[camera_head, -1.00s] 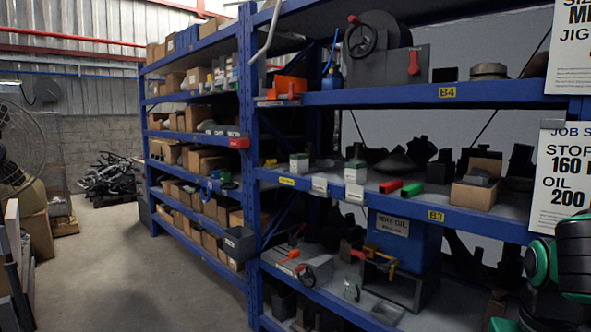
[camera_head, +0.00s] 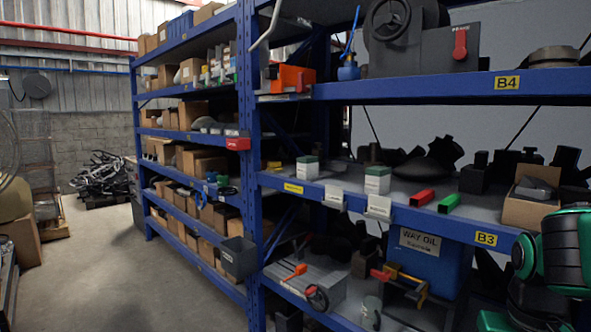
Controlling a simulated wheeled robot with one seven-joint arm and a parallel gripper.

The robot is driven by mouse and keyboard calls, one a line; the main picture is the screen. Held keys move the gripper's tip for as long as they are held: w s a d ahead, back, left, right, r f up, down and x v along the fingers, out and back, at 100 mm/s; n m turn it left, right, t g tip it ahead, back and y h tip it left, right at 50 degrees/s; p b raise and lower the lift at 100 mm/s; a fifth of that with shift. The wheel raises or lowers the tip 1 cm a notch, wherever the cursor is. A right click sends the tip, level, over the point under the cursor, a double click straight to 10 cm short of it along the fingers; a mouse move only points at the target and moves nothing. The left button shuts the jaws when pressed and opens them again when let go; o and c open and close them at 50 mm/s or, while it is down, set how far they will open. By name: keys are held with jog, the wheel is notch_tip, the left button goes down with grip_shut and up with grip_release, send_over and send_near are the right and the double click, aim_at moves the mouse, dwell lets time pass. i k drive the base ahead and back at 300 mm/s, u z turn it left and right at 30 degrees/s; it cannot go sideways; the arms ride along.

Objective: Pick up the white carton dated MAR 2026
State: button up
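Two small white cartons with green tops stand upright on the shelf marked B3, the left carton (camera_head: 307,168) and the right carton (camera_head: 377,181). They are apart, with a gap between them. A white tag is on the shelf edge in front of each, the left tag (camera_head: 334,197) and the right tag (camera_head: 379,207). No date can be read on the cartons or tags at this size. Part of my green and black arm shows at the lower right, well right of the cartons. My gripper's fingers are not in view.
A red block (camera_head: 422,198) and a green block (camera_head: 449,203) lie right of the cartons near the shelf edge. An open cardboard box (camera_head: 530,206) stands farther right. The blue rack post (camera_head: 250,170) rises to the left. The floor aisle (camera_head: 100,260) at left is clear.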

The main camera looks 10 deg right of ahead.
aim_at(308, 166)
jog(key=z, duration=0.05)
jog(key=i, duration=1)
